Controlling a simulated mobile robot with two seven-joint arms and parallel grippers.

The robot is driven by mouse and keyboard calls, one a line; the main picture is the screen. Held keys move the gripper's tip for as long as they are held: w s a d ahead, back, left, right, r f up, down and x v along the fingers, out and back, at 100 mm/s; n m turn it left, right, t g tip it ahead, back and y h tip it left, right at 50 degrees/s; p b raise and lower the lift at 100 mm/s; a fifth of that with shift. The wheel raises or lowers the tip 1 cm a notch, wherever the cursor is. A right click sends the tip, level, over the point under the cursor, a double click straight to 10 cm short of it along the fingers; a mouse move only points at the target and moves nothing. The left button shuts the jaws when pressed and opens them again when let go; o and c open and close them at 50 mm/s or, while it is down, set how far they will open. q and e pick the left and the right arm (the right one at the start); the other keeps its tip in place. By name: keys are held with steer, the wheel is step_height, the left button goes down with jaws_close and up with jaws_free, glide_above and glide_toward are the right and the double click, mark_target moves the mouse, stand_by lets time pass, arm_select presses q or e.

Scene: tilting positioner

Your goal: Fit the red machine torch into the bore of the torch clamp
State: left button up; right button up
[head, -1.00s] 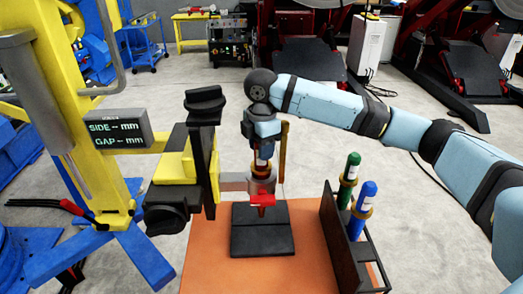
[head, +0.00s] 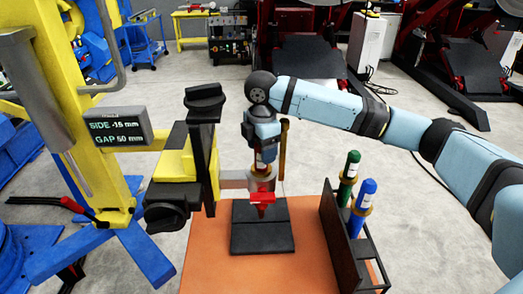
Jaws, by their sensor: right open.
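The red machine torch (head: 267,155) stands upright below my right gripper, its white-labelled upper body showing between the fingers. The torch clamp (head: 262,184) is at the end of a grey arm reaching right from the yellow and black holder. The torch is in line with the clamp's bore, with a red part and tip just below, over the black plate. How deep it sits in the bore is hard to tell. My right gripper (head: 264,150) is open around the torch's upper part. My left gripper is not in view.
A rack (head: 345,240) at the right of the orange table (head: 215,262) holds a green torch (head: 348,175) and a blue torch (head: 362,205). A black plate (head: 262,238) lies below the clamp. A display (head: 118,127) on the yellow column (head: 75,110) reads SIDE -16 mm, GAP 50 mm.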

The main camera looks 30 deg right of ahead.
step_height(320, 180, up, 11)
steer(key=shift+f+b, duration=0.1)
steer(key=shift+b, duration=0.6)
steer(key=shift+r, duration=0.4)
